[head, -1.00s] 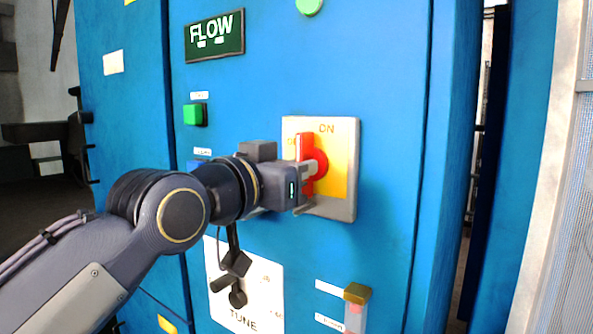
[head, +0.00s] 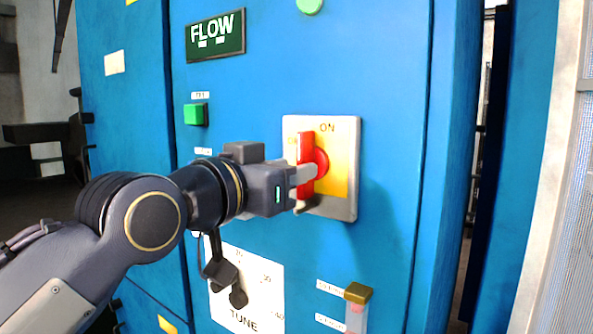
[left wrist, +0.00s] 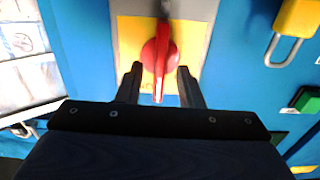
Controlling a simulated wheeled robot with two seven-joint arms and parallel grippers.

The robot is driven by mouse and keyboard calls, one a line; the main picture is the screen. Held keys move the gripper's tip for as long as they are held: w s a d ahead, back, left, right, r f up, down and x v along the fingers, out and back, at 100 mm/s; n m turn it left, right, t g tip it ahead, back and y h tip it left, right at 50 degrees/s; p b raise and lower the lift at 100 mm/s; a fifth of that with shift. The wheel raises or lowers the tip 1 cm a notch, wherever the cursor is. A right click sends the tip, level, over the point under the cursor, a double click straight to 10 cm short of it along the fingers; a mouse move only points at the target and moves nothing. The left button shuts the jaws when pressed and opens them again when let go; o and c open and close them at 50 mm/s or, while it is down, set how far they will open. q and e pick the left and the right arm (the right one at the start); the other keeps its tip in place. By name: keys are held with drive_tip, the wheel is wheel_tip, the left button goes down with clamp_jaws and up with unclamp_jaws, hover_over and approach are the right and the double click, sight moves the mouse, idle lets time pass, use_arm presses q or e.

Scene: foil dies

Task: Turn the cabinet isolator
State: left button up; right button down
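The isolator is a red rotary handle (head: 306,150) on a yellow plate (head: 340,175) with a grey surround, fixed to the blue cabinet front. The handle's bar stands upright in the head view, with "ON" printed at the plate's top. My left gripper (head: 305,189) is in front of the handle, its fingers at the bar's lower part. In the left wrist view the red handle (left wrist: 161,50) lies between the two open fingers (left wrist: 160,84), with a gap on each side. Part of the plate's lettering is hidden. My right gripper is in neither view.
A green button (head: 195,114) and a FLOW display (head: 215,36) are up and left on the cabinet. Below are a TUNE dial plate (head: 262,290) and a brass-topped part (head: 358,293). A yellow padlock (left wrist: 298,18) shows in the left wrist view.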

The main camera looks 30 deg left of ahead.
use_arm(q)
drive_tip(key=s, duration=0.5)
drive_tip(key=shift+s+a, duration=0.25)
wheel_tip(320, 180, down, 18)
drive_tip(key=w+f+n+g+h+p, duration=0.1)
drive_tip(key=g+p, duration=0.2)
drive_tip(key=g, duration=0.3)
drive_tip(key=s+d+f+n+g+p, duration=0.1)
drive_tip(key=s+d+f+g, duration=0.1)
drive_tip(key=f, duration=0.7)
drive_tip(key=s+d+f+g+h+p, duration=0.1)
drive_tip(key=s+d+f+g+p, duration=0.1)
drive_tip(key=s+f, duration=0.5)
wheel_tip(320, 180, down, 2)
drive_tip(key=shift+d+n+g+h, duration=0.35)
drive_tip(key=shift+d+g, duration=0.25)
drive_tip(key=shift+g, duration=0.6)
